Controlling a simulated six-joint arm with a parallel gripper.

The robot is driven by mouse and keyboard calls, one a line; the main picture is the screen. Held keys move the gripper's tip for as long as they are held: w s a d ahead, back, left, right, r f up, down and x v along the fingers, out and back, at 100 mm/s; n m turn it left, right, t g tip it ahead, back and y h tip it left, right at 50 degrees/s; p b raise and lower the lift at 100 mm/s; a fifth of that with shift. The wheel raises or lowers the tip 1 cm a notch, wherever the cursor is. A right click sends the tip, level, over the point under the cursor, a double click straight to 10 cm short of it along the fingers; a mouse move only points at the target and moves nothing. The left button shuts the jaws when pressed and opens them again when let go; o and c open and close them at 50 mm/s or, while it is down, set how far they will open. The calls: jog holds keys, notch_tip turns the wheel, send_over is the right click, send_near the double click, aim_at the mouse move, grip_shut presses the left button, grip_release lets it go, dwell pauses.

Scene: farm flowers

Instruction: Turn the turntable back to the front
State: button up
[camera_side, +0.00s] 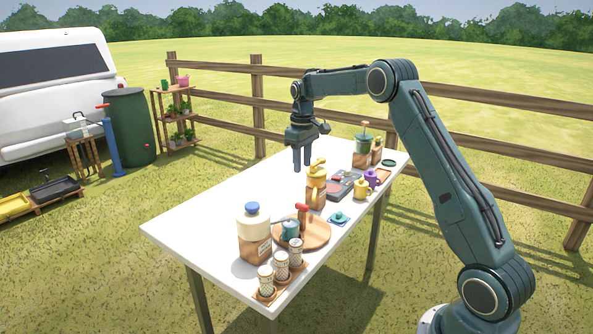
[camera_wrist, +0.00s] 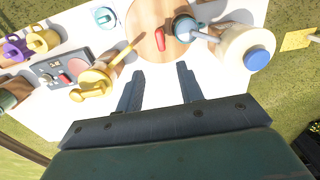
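The turntable is a round wooden disc (camera_side: 318,233) on the white table, toward its near end. It also shows in the wrist view (camera_wrist: 148,22) at the top middle. A red upright handle (camera_side: 302,210) stands on it, and a small blue-grey watering can (camera_side: 290,230) stands at its left side. In the wrist view the red handle (camera_wrist: 160,38) is near the disc's middle.
A cream jug with a blue cap (camera_side: 254,232) stands left of the turntable. Several patterned shakers (camera_side: 281,264) stand at the near edge. The table's left side (camera_side: 215,215) is clear.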

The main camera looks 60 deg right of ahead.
aim_at(302, 204)
notch_tip(302, 204, down, 14)
jog(key=shift+r, duration=0.15)
dwell(0.7)
jog(key=shift+c, duration=0.5)
grip_shut()
